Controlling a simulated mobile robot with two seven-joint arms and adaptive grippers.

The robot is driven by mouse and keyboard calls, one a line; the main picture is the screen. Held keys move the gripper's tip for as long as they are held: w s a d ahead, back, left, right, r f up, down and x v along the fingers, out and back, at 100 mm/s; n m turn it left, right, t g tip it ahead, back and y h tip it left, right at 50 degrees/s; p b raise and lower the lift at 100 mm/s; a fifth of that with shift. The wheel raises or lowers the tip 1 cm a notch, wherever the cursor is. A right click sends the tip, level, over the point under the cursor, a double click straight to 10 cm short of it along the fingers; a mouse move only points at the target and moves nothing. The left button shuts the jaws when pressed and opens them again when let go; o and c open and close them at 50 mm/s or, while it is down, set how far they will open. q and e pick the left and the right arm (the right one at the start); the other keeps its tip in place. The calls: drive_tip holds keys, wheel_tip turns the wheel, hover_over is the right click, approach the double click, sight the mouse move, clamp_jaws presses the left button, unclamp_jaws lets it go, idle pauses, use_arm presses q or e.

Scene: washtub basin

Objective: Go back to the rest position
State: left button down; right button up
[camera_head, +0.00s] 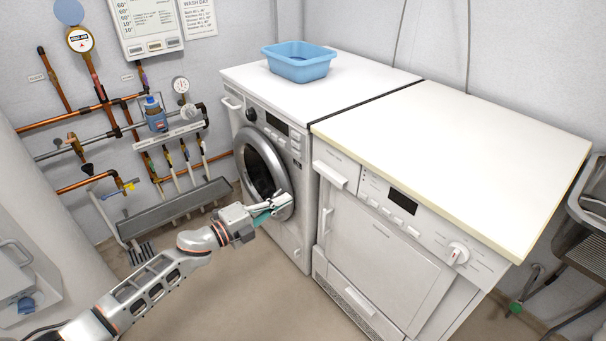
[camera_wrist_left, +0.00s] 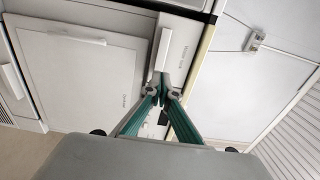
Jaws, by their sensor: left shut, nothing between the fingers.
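My left gripper (camera_head: 282,202) reaches in from the lower left in the head view. Its teal-padded fingers are shut and empty. They appear in front of the lower right of the round door of the washing machine (camera_head: 283,170); I cannot tell whether they touch it. In the left wrist view the closed fingertips (camera_wrist_left: 163,82) meet near the middle, with white appliance fronts beyond them. My right gripper is in neither view.
A blue washtub (camera_head: 298,63) stands on the washing machine's white top. A white dryer (camera_head: 376,245) stands to its right, and a metal sink (camera_head: 590,205) is at the right edge. Pipes and valves (camera_head: 120,130) line the left wall. Bare floor (camera_head: 230,290) lies before the machines.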

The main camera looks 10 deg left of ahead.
use_arm(q)
drive_tip(key=s+f+n+g+y+p, duration=0.1)
drive_tip(key=s+f+n+y+p, duration=0.1)
drive_tip(key=s+f+n, duration=0.2)
drive_tip(key=s+f+n+g+y+p, duration=0.1)
drive_tip(key=s+f+n+y+p, duration=0.2)
drive_tip(key=s+n, duration=0.7)
drive_tip(key=s+f+n+g+y+p, duration=0.1)
drive_tip(key=s+f+n, duration=0.4)
drive_tip(key=s, duration=1.7)
drive_tip(key=shift+d+f+n+g+y+p, duration=0.15)
drive_tip(key=shift+f+n+g+y+p, duration=0.15)
drive_tip(key=shift+n+y+p, duration=0.75)
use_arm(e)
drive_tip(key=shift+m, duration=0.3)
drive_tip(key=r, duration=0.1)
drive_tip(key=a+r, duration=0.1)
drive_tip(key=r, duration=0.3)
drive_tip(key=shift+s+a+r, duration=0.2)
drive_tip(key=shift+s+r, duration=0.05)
